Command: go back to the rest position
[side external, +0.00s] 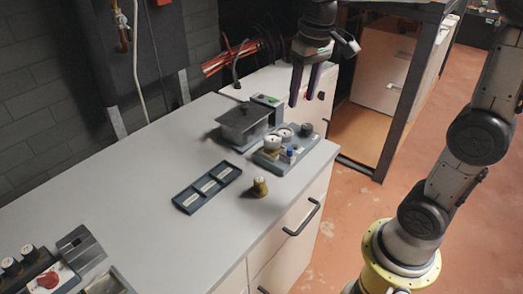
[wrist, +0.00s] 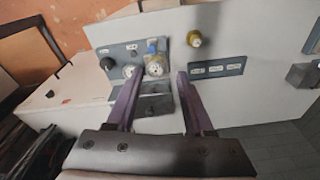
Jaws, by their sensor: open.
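My gripper (side external: 303,97) hangs in the air above the far right end of the counter, with its two purple fingers pointing down. In the wrist view my gripper (wrist: 156,80) has its fingers spread apart with nothing between them. Below it on the counter is a grey plate (side external: 264,161) carrying round white-faced gauges (side external: 285,135), a small blue-topped part (side external: 290,152) and a dark knob (side external: 307,129). The plate also shows between and left of the fingers in the wrist view (wrist: 118,52). The fingers are apart from everything.
A brass-coloured knob (side external: 260,187) stands alone on the counter, beside a dark tray with three labelled slots (side external: 207,187). A grey metal box (side external: 243,124) stands behind the plate. More parts (side external: 40,270) sit at the near left. The counter's middle (side external: 130,200) is clear. A dark frame (side external: 398,100) stands right.

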